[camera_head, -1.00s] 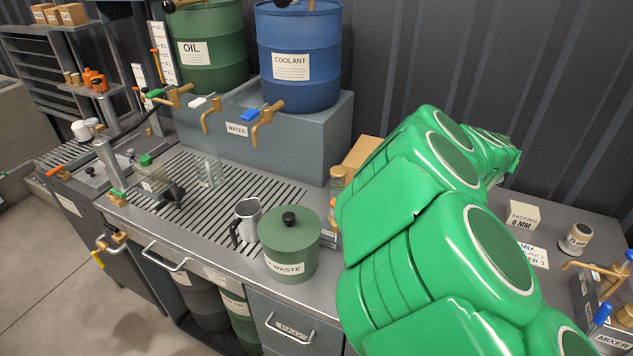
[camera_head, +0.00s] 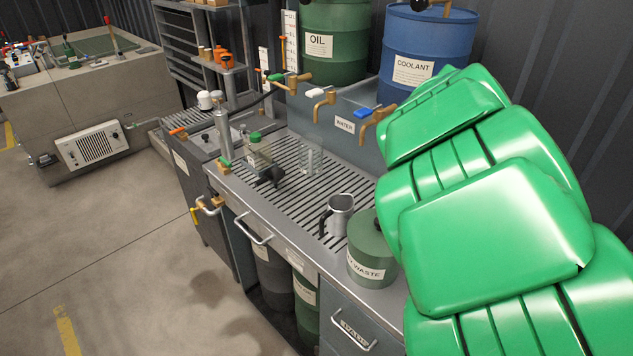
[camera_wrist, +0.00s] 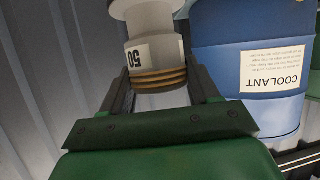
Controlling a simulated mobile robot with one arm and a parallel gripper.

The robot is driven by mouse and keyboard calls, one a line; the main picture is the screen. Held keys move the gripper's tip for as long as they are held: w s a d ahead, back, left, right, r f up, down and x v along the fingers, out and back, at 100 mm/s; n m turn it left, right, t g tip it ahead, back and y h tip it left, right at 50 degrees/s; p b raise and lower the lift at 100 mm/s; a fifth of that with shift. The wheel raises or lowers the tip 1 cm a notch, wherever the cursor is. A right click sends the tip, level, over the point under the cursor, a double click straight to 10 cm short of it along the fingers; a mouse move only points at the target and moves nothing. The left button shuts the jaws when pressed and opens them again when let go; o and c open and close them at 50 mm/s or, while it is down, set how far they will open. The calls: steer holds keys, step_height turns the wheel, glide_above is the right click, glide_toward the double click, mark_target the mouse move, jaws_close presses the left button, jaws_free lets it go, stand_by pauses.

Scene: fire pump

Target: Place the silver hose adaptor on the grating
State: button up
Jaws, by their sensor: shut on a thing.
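In the wrist view my gripper (camera_wrist: 158,72) is shut on the silver hose adaptor (camera_wrist: 150,30). The adaptor is pale, with a wide flange, a label reading 50 upside down and brass-coloured threads nearest the palm. Its far end is cut off by the picture's top edge. In the head view my green arm covers the right side and neither my gripper nor the adaptor shows. The grating (camera_head: 268,200) is a slotted metal panel in the counter, left of my arm.
On the grating stand a metal jug (camera_head: 340,214), a clear beaker (camera_head: 311,158) and a green-capped bottle (camera_head: 257,150). The green waste bin (camera_head: 371,250) stands at its near right. Taps (camera_head: 320,98) overhang its back edge. The blue coolant drum (camera_wrist: 250,60) is close beside my gripper.

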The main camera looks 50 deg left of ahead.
steer(key=s+a+r+n+g+y, duration=0.1)
steer(key=s+a+r+n+y, duration=0.1)
steer(key=s+a, duration=0.9)
steer(key=s+a+r+n+y, duration=0.1)
steer(key=s+a+r+y, duration=0.15)
steer(key=s+a, duration=0.8)
steer(key=w+a+f+m+h, duration=0.1)
steer(key=a+f+m+h, duration=0.15)
steer(key=a+f, duration=0.4)
steer(key=a+f+m+h, duration=0.2)
steer(key=a+f+h, duration=0.15)
steer(key=f, duration=0.55)
steer(key=d+f+m+h, duration=0.1)
steer(key=f, duration=0.4)
steer(key=d+f+m+h, duration=0.1)
steer(key=f+h, duration=0.1)
steer(key=f, duration=0.4)
steer(key=f+m+h, duration=0.1)
steer(key=f+m, duration=0.1)
steer(key=f, duration=0.4)
steer(key=shift+w+d+h, duration=0.25)
steer(key=shift+w+d, duration=0.15)
steer(key=o, duration=1.3)
